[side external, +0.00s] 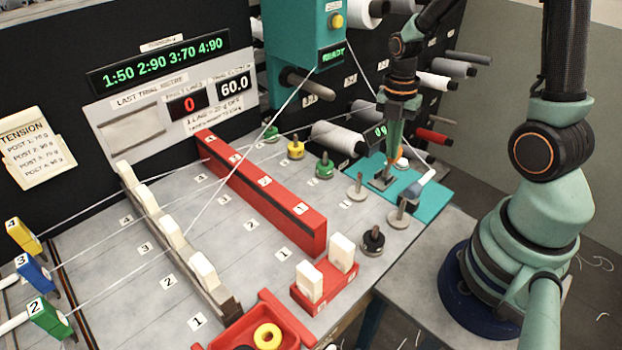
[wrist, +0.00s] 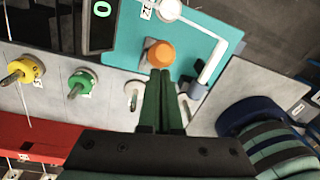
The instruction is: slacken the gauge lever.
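The teal gauge plate (side external: 432,203) lies at the right end of the bench; it also shows in the wrist view (wrist: 125,40). An orange knob (wrist: 160,53) stands on it, which looks like the top of the gauge lever; in the side view the orange knob (side external: 397,155) is partly hidden by my gripper. My gripper (wrist: 161,72) points down at the knob with its two green fingers close together. The tips overlap the knob's near edge in the wrist view; I cannot tell whether they touch it. No object shows between the fingers.
A pale bent arm with a grey-blue end (side external: 418,187) sits on the plate's right side. Grey pegs (side external: 357,187) and a black knob (side external: 372,240) stand just in front. Green (side external: 324,166) and yellow (side external: 296,149) knobs are to the left. Threads cross above the bench.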

